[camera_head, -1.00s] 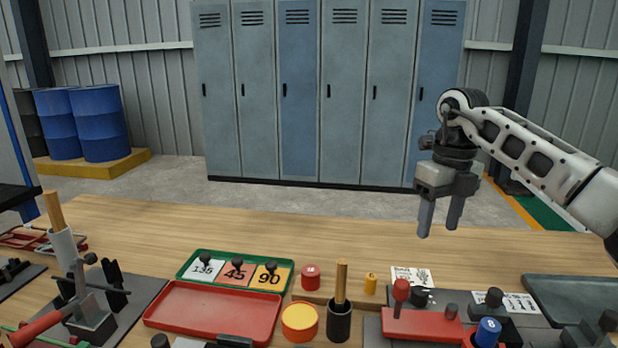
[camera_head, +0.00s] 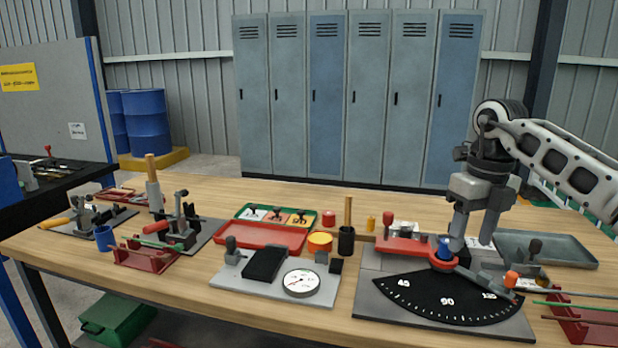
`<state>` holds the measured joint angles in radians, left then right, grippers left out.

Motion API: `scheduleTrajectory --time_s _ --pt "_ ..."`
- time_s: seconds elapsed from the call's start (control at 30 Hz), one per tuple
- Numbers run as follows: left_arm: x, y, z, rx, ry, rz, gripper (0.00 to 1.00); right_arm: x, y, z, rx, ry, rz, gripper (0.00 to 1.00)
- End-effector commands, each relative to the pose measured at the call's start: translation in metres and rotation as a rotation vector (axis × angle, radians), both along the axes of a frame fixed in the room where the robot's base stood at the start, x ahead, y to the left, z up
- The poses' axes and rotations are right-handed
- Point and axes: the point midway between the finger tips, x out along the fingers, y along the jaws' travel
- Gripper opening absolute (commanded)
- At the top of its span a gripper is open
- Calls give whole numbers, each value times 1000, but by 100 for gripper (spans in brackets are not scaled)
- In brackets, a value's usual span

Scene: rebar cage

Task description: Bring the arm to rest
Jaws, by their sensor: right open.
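My right arm (camera_head: 568,160) comes in from the right edge. Its right gripper (camera_head: 472,240) points down with two grey fingers apart and nothing between them. In the picture the fingertips overlap the back of a bending fixture (camera_head: 447,298) with a black fan-shaped angle scale and a red arm. I cannot tell how high they are above it. A blue-topped knob (camera_head: 444,248) shows just left of the fingers. My left arm and gripper are not in view.
The wooden workbench (camera_head: 330,330) holds a dial gauge plate (camera_head: 301,283), a red tray (camera_head: 262,236), a black cup with a wooden handle (camera_head: 347,240) and clamp fixtures (camera_head: 180,232). A grey tray (camera_head: 547,248) and a red rack with rods (camera_head: 588,325) lie right. Lockers (camera_head: 355,100) stand behind.

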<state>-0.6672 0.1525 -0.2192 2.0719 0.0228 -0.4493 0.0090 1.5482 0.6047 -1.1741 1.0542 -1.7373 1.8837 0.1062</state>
Motion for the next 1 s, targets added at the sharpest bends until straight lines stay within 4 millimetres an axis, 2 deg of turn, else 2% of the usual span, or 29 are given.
scheduleTrajectory --time_s 0.03,0.17,0.37,0.57,0.67,0.7,0.8,0.9,1.0 --pt "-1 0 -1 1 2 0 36 0 11 -11 30 4 22 54" --pt "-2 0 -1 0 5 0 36 -1 36 -29 110 3 63 54" --pt "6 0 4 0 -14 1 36 -7 84 -61 272 7 126 54" --pt "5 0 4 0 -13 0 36 -27 154 -98 538 25 174 54" --pt "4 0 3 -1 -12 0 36 -50 207 -115 770 51 167 54" --pt "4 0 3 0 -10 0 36 -62 231 -119 897 66 143 54" --pt "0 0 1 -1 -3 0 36 -90 280 -117 1224 111 14 54" --pt "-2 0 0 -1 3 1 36 -105 304 -106 1518 158 -208 54" --pt "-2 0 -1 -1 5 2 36 -108 302 -101 1755 210 -511 54"
